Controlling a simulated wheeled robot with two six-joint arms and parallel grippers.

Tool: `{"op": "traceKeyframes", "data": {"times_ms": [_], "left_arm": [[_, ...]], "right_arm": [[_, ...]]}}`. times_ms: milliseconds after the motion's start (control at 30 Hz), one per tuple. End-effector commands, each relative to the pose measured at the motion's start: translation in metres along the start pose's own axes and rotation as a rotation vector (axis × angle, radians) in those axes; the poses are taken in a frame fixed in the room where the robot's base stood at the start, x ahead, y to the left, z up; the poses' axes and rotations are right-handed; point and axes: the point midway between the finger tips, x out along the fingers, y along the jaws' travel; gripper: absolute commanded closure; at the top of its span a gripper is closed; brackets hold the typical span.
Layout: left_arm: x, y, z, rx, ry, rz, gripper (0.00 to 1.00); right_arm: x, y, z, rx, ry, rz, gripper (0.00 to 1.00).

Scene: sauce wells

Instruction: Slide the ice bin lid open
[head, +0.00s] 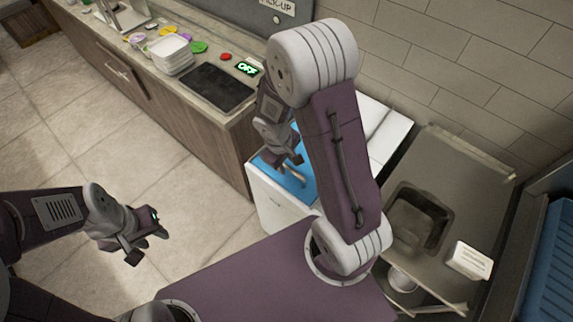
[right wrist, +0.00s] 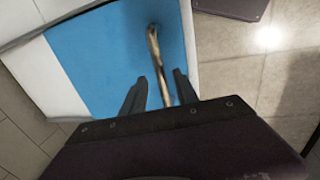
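The ice bin (head: 268,208) is a white box below my right arm. Its blue lid (head: 304,190) lies on top, partly hidden by that arm; it fills much of the right wrist view (right wrist: 110,60). A tan bar-shaped handle (right wrist: 155,48) runs along the lid. My right gripper (head: 290,158) is over the lid. In the right wrist view its two dark fingers (right wrist: 160,88) stand apart on either side of the handle's near end, with gaps visible. My left gripper (head: 148,243) hangs empty over the floor, its fingers apart.
A counter (head: 225,125) with a dark panel (head: 212,88), white containers (head: 172,55) and a green OFF display (head: 247,69) stands behind left. A metal sink (head: 420,215) and a white block (head: 468,261) are right of the bin. The tiled floor at left is clear.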

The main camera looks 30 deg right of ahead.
Motion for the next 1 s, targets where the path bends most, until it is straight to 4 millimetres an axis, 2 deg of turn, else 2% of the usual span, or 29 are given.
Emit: {"op": "traceKeyframes", "data": {"times_ms": [100, 367, 467, 500, 1000], "left_arm": [[0.0047, -0.0001, 0.0004, 0.0, 0.0, 0.0, 0.64], [0.0041, -0.0001, 0.0004, 0.0, 0.0, 0.0, 0.64], [0.0041, -0.0001, 0.0003, 0.0, 0.0, 0.0, 0.64], [0.0041, -0.0001, 0.0003, 0.0, 0.0, 0.0, 0.64], [0.0042, -0.0001, 0.0004, 0.0, 0.0, 0.0, 0.64]], "right_arm": [[0.0118, -0.0002, 0.0, 0.001, 0.0, -0.001, 0.64], [0.0125, 0.0001, -0.0003, 0.002, 0.002, 0.0, 0.64], [0.0124, 0.0001, -0.0003, 0.002, 0.002, 0.0, 0.89], [0.0124, 0.0001, -0.0003, 0.002, 0.002, 0.0, 1.0], [0.0123, -0.0001, -0.0004, 0.002, 0.002, -0.001, 1.0]]}}
